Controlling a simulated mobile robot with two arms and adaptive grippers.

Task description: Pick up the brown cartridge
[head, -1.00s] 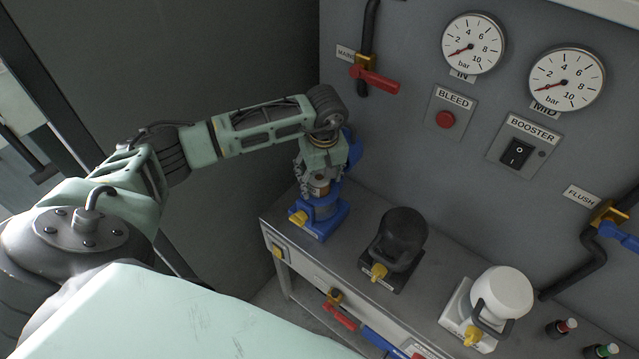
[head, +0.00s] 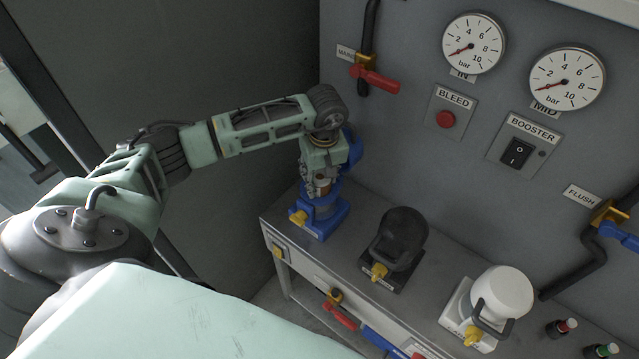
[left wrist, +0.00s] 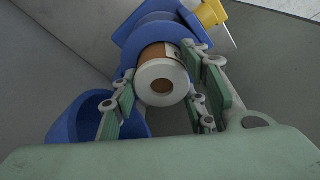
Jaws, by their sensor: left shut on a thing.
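The brown cartridge (left wrist: 157,55) shows in the left wrist view as a brown cylinder with a white ring-shaped end. It stands in a blue housing (left wrist: 133,40), whose blue cap (left wrist: 77,122) is swung open to one side. My left gripper (left wrist: 163,90) has its fingers on both sides of the cartridge and is shut on it. In the head view my left gripper (head: 321,178) points down over the blue housing (head: 322,219) at the left end of the bench, and only a little brown shows between its fingers. My right gripper is not in view.
A black housing (head: 398,240) and a white housing (head: 502,292) stand further right on the grey bench (head: 354,232). Small dark bottles (head: 561,328) stand at the right. Behind is a grey panel with gauges (head: 473,43), a red valve lever (head: 375,79) and a booster switch (head: 517,152).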

